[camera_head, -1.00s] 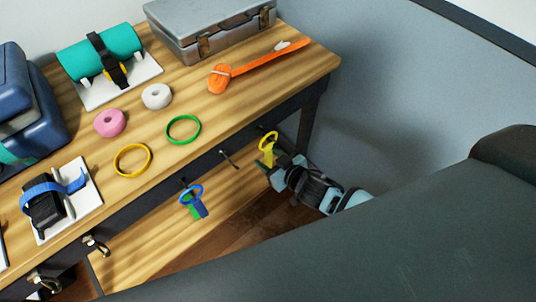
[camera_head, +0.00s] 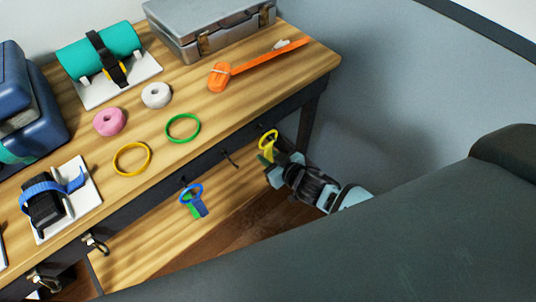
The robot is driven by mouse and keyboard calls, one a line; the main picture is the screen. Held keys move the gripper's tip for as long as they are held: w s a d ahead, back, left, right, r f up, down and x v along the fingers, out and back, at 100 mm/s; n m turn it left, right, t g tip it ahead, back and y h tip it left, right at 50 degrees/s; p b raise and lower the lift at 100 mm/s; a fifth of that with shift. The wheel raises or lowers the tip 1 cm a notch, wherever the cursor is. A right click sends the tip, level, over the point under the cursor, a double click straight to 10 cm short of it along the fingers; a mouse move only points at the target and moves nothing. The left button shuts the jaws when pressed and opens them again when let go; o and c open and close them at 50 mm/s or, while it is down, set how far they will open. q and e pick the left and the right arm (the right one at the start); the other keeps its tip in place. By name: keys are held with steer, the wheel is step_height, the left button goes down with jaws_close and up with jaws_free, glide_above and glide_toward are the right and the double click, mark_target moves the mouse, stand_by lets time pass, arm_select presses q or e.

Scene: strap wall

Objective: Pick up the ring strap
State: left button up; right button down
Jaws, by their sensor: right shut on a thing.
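A yellow ring strap (camera_head: 268,141) hangs at a hook under the table's front edge, with its loop at the top. My right gripper (camera_head: 273,165) is shut on the lower part of this strap, just below the loop. Its fingers hide the strap's lower end. A blue ring strap (camera_head: 191,193) with a green part hangs from another hook further left, apart from the gripper. My left gripper is not in view.
The wooden table (camera_head: 225,105) holds a yellow ring (camera_head: 118,170), a green ring (camera_head: 169,133), pink (camera_head: 109,122) and white (camera_head: 157,96) rolls, an orange strap (camera_head: 219,78) and a grey case (camera_head: 205,25). An empty hook (camera_head: 229,159) sits between the hanging straps. A grey wall stands right.

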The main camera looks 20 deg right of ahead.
mark_target(270, 152)
steer(key=shift+r, duration=0.5)
step_height(270, 152, up, 2)
steer(key=shift+r+p, duration=0.2)
steer(key=shift+p, duration=0.3)
steer(key=s+d, duration=0.3)
steer(key=s, duration=0.5)
steer(key=s+d, duration=0.3)
steer(key=s, duration=0.6)
steer(key=w+r+m+h, duration=0.2)
steer(key=w+r, duration=0.2)
steer(key=r, duration=0.8)
steer(key=w+r+m+h, duration=0.2)
steer(key=w+r, duration=0.3)
steer(key=r, duration=0.8)
steer(key=shift+a+r+t+h+b, duration=0.15)
steer(key=shift+a+t+h+b, duration=0.15)
steer(key=shift+t+b, duration=0.1)
